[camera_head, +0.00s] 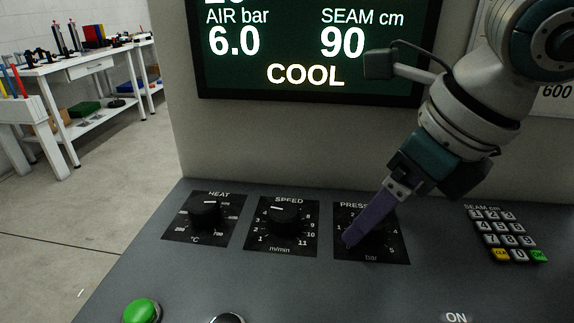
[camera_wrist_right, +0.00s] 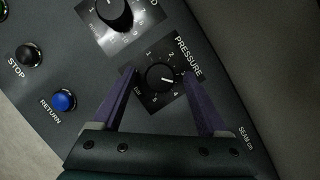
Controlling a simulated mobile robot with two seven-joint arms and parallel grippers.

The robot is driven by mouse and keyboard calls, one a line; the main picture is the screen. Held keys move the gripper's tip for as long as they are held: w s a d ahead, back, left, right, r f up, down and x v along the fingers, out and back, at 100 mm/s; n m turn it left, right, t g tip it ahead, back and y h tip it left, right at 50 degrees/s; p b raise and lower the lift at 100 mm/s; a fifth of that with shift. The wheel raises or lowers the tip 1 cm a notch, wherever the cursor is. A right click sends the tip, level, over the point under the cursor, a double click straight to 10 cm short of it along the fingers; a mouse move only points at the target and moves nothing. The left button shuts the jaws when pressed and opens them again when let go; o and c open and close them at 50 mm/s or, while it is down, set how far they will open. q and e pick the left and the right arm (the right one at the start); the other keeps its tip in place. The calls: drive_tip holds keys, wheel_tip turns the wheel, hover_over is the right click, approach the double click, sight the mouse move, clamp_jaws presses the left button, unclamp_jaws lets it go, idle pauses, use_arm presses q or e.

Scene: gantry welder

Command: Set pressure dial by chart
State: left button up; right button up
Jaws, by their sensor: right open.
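The black pressure dial (camera_wrist_right: 160,78) sits on its square plate, and its white mark points between 3 and 4. My right gripper (camera_wrist_right: 160,77) is open, with one purple finger on each side of the dial; I cannot tell whether they touch it. In the head view, the right gripper (camera_head: 352,238) reaches down over the pressure plate (camera_head: 395,254) and hides most of the dial. A white chart (camera_head: 556,95) at the right edge is mostly cut off and shows 600. My left gripper is not in view.
The heat knob (camera_head: 205,213) and speed knob (camera_head: 284,217) are left of the pressure plate. A keypad (camera_head: 506,236) is to the right, a green button (camera_head: 141,311) in front. The screen (camera_head: 300,50) reads air 6.0 bar, seam 90 cm, COOL. The blue return button (camera_wrist_right: 64,101) is nearby.

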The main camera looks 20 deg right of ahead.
clamp_jaws()
idle(0.5)
drive_tip(key=shift+m, duration=0.3)
drive_tip(key=m+h+b, duration=0.1)
drive_tip(key=m, duration=0.2)
drive_tip(key=shift+a+b, duration=0.15)
drive_tip(key=shift+b, duration=0.25)
drive_tip(key=shift+m+h+b, duration=0.35)
drive_tip(key=shift+m+h, duration=0.25)
drive_tip(key=shift+m, duration=0.6)
unclamp_jaws()
drive_tip(key=shift+r, duration=0.1)
